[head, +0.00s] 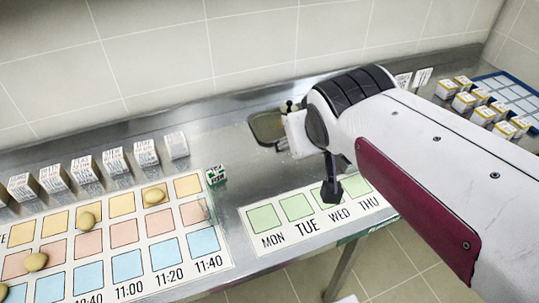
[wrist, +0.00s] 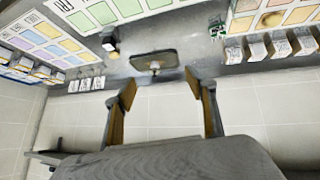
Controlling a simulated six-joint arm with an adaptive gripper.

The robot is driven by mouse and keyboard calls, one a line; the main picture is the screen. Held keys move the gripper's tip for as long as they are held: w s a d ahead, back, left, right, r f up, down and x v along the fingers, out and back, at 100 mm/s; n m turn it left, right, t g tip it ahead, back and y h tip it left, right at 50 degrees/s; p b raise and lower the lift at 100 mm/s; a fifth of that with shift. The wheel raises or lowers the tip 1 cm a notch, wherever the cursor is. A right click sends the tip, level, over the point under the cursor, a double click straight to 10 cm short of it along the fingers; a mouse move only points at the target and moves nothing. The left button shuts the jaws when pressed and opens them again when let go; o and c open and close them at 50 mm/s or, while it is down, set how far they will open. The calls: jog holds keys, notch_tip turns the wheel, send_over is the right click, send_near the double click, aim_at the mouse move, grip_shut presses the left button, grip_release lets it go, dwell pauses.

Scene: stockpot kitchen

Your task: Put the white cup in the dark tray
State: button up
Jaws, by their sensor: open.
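The dark tray (head: 266,127) lies on the metal counter near the wall, partly hidden by my arm in the head view. It shows whole in the wrist view (wrist: 150,57). A small pale-and-dark object (wrist: 154,67) is at the tray's wall-side edge. Another small pale-and-dark object (wrist: 109,44) stands beside the tray in the wrist view. I cannot tell whether either is the white cup. My gripper (wrist: 160,92) is open, its two fingers apart with nothing between them, on the wall side of the tray in the wrist view.
A green-and-white box (head: 216,174) stands between the time chart (head: 215,262) and the weekday chart (head: 270,238). White boxes line the wall at left. Yellow-and-white boxes (head: 482,115) and a blue-edged grid (head: 510,90) are at right. Bare counter lies around the tray.

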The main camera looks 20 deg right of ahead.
jog(key=s+a+f+g+y, duration=0.1)
jog(key=s+a+f, duration=0.1)
jog(key=s, duration=0.3)
jog(key=s+a+f+n+g+y, duration=0.1)
jog(key=s+a+f, duration=0.1)
jog(key=s+a, duration=0.3)
jog(key=shift+s+f, duration=0.3)
jog(key=shift+s, duration=0.45)
